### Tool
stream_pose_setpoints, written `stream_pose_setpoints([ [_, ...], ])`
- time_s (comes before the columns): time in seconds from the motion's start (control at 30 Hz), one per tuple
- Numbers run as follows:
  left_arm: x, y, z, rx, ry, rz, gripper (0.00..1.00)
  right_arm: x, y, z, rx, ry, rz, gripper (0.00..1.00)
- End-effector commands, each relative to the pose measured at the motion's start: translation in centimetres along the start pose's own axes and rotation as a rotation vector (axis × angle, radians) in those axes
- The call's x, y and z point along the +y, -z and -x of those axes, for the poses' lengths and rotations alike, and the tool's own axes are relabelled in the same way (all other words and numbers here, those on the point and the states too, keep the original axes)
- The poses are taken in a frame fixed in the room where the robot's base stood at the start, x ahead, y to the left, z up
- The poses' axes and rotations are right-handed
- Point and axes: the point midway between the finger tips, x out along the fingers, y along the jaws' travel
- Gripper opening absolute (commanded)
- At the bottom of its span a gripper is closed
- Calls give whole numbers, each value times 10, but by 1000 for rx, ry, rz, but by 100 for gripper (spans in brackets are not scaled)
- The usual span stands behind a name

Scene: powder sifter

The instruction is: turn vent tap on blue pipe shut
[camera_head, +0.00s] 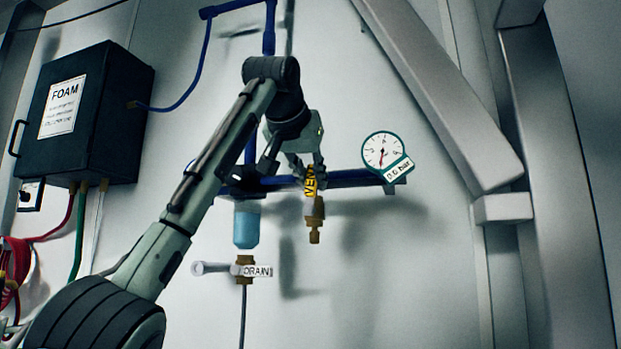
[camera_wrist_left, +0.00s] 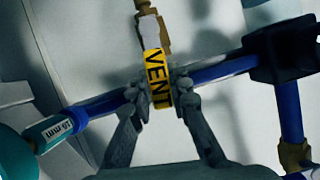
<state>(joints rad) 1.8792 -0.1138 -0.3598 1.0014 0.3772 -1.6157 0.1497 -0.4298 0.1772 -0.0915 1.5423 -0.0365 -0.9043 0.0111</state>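The vent tap shows as a brass fitting (camera_head: 315,215) hanging below the horizontal blue pipe (camera_head: 350,179). Its yellow handle tag, marked VENT (camera_head: 310,182), stands nearly upright, roughly in line with the brass body. In the left wrist view the yellow tag (camera_wrist_left: 157,72) crosses in front of the blue pipe (camera_wrist_left: 225,69), with brass (camera_wrist_left: 151,28) beyond it. My left gripper (camera_head: 306,163) is at the tag's upper end. In the wrist view its fingertips (camera_wrist_left: 162,88) close on both sides of the tag and appear to touch it. My right gripper is not in view.
A round gauge (camera_head: 383,152) sits at the pipe's right end. A light-blue cylinder (camera_head: 246,224) and a DRAIN tap (camera_head: 245,267) with its lever pointing left are below-left. A black FOAM box (camera_head: 82,112) hangs left; grey beams (camera_head: 440,95) stand right.

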Motion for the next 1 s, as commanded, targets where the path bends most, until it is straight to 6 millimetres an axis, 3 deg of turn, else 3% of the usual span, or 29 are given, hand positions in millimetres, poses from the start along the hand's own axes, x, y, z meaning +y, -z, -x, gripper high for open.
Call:
stream_pose_setpoints([
  [0.03, 0, 1, 0, 2, 0, 1, 24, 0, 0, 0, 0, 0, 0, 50],
  [0.17, 0, 1, 0, 2, 0, 1, 40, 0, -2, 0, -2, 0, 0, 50],
  [0.57, 0, 1, 8, 2, -1, 2, 40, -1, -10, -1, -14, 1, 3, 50],
  [1.0, 0, 1, 95, 5, -1, 1, 40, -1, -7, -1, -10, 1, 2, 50],
])
